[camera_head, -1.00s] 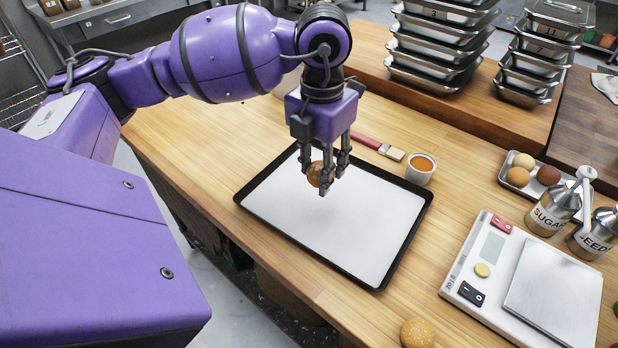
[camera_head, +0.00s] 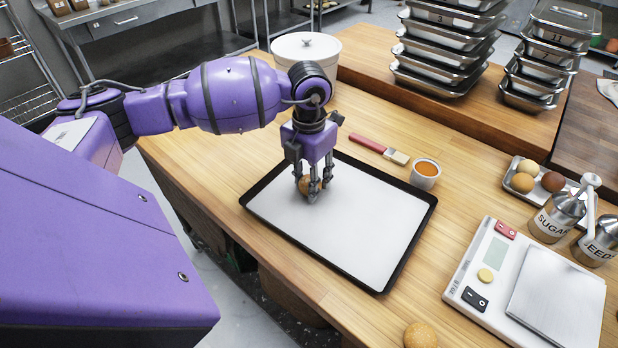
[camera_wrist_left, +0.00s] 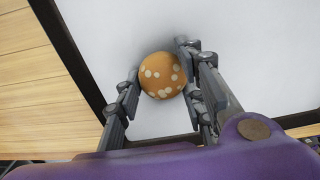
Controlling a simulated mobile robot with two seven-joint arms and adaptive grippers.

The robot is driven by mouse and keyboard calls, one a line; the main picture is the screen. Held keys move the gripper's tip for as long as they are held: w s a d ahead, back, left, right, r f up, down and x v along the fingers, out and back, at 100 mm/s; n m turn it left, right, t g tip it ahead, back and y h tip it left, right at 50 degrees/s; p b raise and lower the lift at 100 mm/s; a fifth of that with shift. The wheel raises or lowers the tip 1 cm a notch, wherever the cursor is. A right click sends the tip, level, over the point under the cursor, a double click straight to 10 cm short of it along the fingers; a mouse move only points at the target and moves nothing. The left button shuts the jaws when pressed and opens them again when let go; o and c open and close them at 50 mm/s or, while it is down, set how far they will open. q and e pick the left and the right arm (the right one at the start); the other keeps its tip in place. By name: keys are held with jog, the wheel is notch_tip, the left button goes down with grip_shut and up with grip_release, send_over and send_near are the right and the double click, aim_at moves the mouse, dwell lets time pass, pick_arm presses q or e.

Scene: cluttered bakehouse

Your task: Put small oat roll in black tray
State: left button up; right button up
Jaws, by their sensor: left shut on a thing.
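The small oat roll (camera_head: 304,187) is a round brown bun; in the left wrist view the roll (camera_wrist_left: 162,75) shows pale oat flakes on top. My left gripper (camera_head: 310,188) is shut on it, with fingers on both sides, also in the left wrist view (camera_wrist_left: 160,85). The black tray (camera_head: 410,243) has a dark rim and a pale lining, and lies on the wooden table. The roll is over the tray's far-left part, low and close to the lining; I cannot tell whether it touches. My right gripper is not in view.
A red-handled brush (camera_head: 378,148) and a small orange-filled cup (camera_head: 425,175) lie just beyond the tray. A white scale (camera_head: 467,262) stands to the right. Another bun (camera_head: 420,335) is at the front edge. Stacked metal pans (camera_head: 440,62) stand at the back.

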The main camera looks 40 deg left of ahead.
pick_arm(q)
jog(key=shift+f, duration=0.2)
jog(key=o, duration=0.8)
jog(key=shift+o, duration=0.2)
jog(key=shift+r, duration=0.1)
notch_tip(320, 180, up, 12)
jog(key=shift+r, duration=0.2)
